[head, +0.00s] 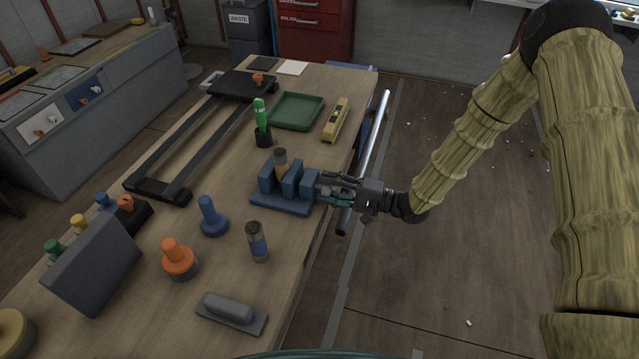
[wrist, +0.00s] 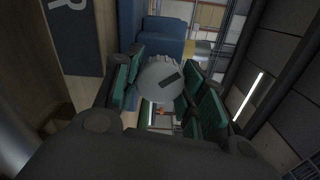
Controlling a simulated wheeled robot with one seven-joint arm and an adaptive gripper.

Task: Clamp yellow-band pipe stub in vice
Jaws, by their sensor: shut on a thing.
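The yellow-band pipe stub (head: 281,161) stands upright between the jaws of the blue vice (head: 283,203) on the bench; its lower part is hidden by the jaws. I cannot tell whether both jaws touch it. My gripper (head: 328,190) is at the right end of the vice, level with its screw side. In the wrist view, my gripper's green-padded fingers (wrist: 163,88) are shut on a round pale grey knob (wrist: 158,80) with a dark mark on its face. The vice's blue body (wrist: 163,27) shows beyond the knob.
A blue-band pipe stub (head: 257,243) stands nearer on the bench, beside a blue peg-like piece (head: 211,217) and an orange one (head: 178,258). The floor at right is mostly clear.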

